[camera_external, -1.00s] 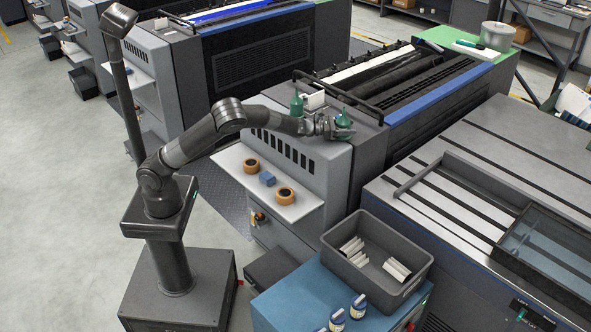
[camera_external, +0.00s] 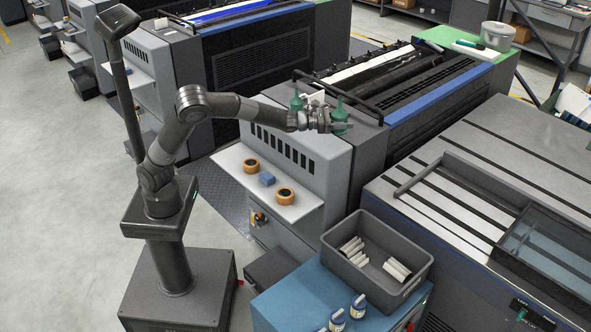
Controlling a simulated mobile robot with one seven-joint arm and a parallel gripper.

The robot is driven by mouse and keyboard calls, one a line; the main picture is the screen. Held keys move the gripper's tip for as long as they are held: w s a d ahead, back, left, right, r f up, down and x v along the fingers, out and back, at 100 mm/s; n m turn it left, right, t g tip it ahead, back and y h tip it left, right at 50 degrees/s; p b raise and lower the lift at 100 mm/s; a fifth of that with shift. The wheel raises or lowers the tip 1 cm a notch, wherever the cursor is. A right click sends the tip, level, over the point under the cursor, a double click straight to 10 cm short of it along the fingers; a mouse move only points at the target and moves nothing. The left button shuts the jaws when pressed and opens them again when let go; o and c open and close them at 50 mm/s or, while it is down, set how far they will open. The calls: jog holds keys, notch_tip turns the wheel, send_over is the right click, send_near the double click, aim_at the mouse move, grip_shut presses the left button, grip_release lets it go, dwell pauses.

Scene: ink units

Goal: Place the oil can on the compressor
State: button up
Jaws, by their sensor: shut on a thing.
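A green oil can (camera_external: 339,110) with a thin upright spout is at the front corner of the grey press. My gripper (camera_external: 337,124) is shut on it and seems to hold it just above the press top; the gap is hard to judge. The fingers hide part of its lower body. A second green oil can (camera_external: 296,102) stands to the left on the same press. The blue cabinet (camera_external: 290,297) at the bottom looks like the compressor, though I cannot read a label.
A grey bin (camera_external: 389,292) with white pieces stands on the blue cabinet, with small bottles (camera_external: 358,306) in front. The cabinet's left top is clear. A white shelf (camera_external: 238,172) holds brown rolls (camera_external: 285,195) and a blue block (camera_external: 267,179). A rail (camera_external: 337,98) runs behind the cans.

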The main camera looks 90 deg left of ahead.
jog(key=w+d+f+m+h, duration=0.1)
jog(key=d+f+m+h, duration=0.15)
jog(key=d+f, duration=0.5)
jog(key=d+f+m+g+h, duration=0.1)
jog(key=d+f+h, duration=0.3)
jog(key=d, duration=0.7)
jog(key=w+d+f+m+h, duration=0.1)
jog(key=d+f+m+h, duration=0.1)
jog(key=d+f, duration=0.65)
jog(key=s+d+f+m+g+h, duration=0.2)
jog(key=s+d+f+h, duration=0.1)
jog(key=s+d+f, duration=0.65)
jog(key=s+d+f+m+g+h, duration=0.25)
jog(key=s+d+f, duration=0.35)
jog(key=d+f, duration=0.6)
jog(key=w+a+f, duration=0.1)
jog(key=w+f, duration=0.1)
jog(key=w+a+f, duration=0.1)
jog(key=w+a, duration=0.1)
jog(key=w, duration=0.1)
jog(key=w+a+f, duration=0.2)
jog(key=w, duration=0.1)
jog(key=shift+w+a+f, duration=0.15)
jog(key=shift+w+f, duration=0.1)
jog(key=shift+f, duration=2.05)
jog(key=shift+f, duration=0.1)
jog(key=o, duration=1.2)
jog(key=shift+o, duration=0.2)
